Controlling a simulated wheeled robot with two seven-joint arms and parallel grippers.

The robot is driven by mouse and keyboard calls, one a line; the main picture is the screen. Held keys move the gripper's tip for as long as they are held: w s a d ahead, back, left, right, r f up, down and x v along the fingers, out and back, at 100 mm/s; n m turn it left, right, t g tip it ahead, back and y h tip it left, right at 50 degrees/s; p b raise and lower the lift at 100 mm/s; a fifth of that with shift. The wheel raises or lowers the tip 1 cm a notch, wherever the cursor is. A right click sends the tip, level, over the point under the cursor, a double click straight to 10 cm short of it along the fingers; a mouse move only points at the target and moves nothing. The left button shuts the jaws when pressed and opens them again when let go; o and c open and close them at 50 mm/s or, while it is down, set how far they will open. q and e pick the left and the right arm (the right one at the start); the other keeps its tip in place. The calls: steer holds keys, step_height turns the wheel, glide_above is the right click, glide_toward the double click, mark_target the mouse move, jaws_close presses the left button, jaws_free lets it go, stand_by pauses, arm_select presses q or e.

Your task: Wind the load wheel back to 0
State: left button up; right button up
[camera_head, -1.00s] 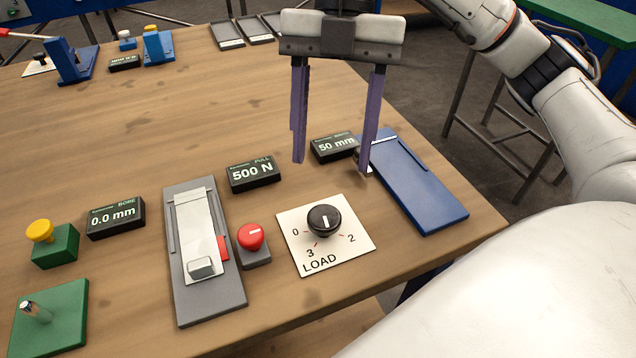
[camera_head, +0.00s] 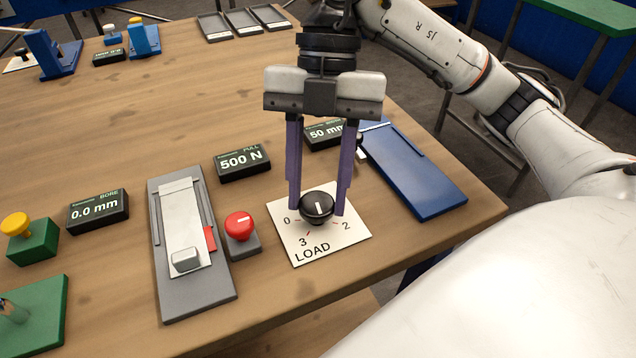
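The load wheel (camera_head: 318,206) is a black round knob with a white pointer line. It sits on a white plate (camera_head: 348,236) marked LOAD, with 0 at the left, 3 at the lower left and 2 at the right. The pointer line runs roughly along the near-far direction, away from the 0. My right gripper (camera_head: 317,211) comes down over the wheel from the far side, one purple finger on its left and one on its right. The fingers appear closed against its sides. My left gripper is not in view.
A red button (camera_head: 239,226) and a grey slide fixture (camera_head: 165,294) stand left of the plate. A "500 N" display (camera_head: 242,162) and a "50 mm" display (camera_head: 322,134) are behind it. A blue fixture (camera_head: 425,185) lies to the right.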

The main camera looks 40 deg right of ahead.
steer(key=c, duration=0.3)
steer(key=shift+c, duration=0.2)
steer(key=shift+r, duration=0.1)
